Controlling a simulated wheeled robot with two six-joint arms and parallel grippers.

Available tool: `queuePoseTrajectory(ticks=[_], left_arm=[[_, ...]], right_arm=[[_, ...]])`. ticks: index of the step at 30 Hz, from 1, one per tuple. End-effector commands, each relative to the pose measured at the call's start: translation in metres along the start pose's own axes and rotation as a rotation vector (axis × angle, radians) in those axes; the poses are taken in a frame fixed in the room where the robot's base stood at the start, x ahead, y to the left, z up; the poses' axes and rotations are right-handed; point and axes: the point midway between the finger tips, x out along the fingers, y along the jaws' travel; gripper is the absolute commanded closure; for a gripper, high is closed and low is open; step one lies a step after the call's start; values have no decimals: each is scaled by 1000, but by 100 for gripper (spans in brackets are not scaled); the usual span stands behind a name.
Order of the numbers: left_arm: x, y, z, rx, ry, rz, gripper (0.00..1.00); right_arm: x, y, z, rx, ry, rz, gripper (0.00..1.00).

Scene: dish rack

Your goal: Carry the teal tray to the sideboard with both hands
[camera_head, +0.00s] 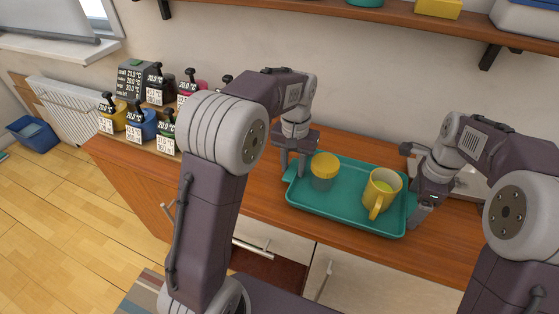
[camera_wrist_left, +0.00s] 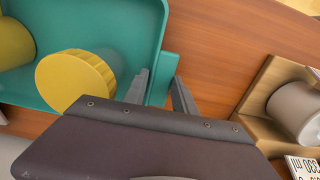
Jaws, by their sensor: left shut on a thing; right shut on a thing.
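The teal tray (camera_head: 338,213) is at the wooden sideboard top (camera_head: 262,205); I cannot tell whether it rests on it or hangs just above. A jar with a yellow lid (camera_head: 325,167) and a yellow mug (camera_head: 381,193) with something green inside stand upright on it. My left gripper (camera_head: 292,173) is shut on the tray's left end; the left wrist view shows its fingers (camera_wrist_left: 163,95) either side of the tray's handle tab (camera_wrist_left: 170,72). My right gripper (camera_head: 414,212) is shut on the tray's right end, its fingertips partly hidden.
Several labelled dispensers (camera_head: 143,122) with black pumps stand on the sideboard to the left. A wall shelf (camera_head: 400,14) runs above. A light grey object (camera_head: 470,182) sits behind my right gripper. A blue bin (camera_head: 35,134) stands on the floor at far left.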

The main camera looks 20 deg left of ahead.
Motion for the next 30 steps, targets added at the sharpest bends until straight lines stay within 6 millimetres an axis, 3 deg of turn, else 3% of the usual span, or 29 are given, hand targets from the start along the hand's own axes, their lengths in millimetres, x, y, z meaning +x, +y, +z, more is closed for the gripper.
queuePoseTrajectory(ticks=[2, 3, 5, 14, 24, 30], left_arm=[[11, 0, 0, 0, 2, 0, 100], [9, 0, 0, 0, 0, 0, 62], [7, 0, 0, 0, 0, 0, 46], [0, 0, -1, 0, 3, 0, 46], [-82, 0, -1, 0, 6, 0, 46], [-109, 0, 0, 0, 2, 0, 46]], right_arm=[[11, 0, 0, 0, -1, -2, 82], [9, 0, 0, 0, -1, 0, 13], [7, 0, 0, 0, 0, 0, 0], [7, 0, 0, 0, 0, 0, 0], [7, 0, 0, 0, 0, 0, 0], [7, 0, 0, 0, 0, 0, 0]])
